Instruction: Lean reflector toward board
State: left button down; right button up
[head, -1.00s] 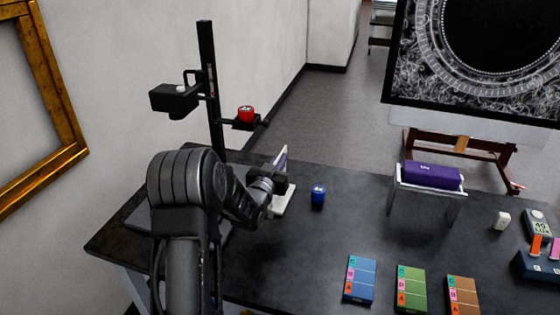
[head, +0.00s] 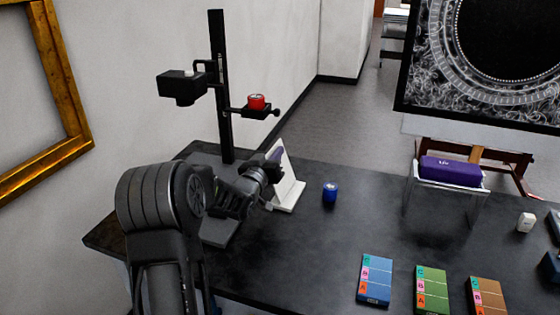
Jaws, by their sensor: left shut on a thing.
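The reflector is a white panel (head: 289,180) standing on a white foot on the dark table, beside the copy stand. Its top edge tilts to the left in the head view. My left gripper (head: 270,176) is at the panel's left side, shut on a part of it; the fingertips are partly hidden by the wrist. The stand's baseboard (head: 222,229) lies left of the panel, largely hidden behind my left arm. My right gripper is out of view.
The black copy stand (head: 220,100) rises behind my left arm, with a red-topped item (head: 256,102) on its side arm. A blue jar (head: 330,192) stands right of the panel. A purple case (head: 451,170) sits on a clear riser. Colored cards (head: 375,279) lie in front; mid-table is clear.

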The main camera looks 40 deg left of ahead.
pick_arm(q)
jog(key=shift+s+a+f, duration=0.1)
jog(key=shift+f, duration=0.05)
jog(key=c, duration=1.6)
grip_release()
jog(key=b+v, duration=0.1)
jog(key=v, duration=0.6)
jog(key=shift+s+b, duration=0.3)
jog(key=shift+s, duration=0.05)
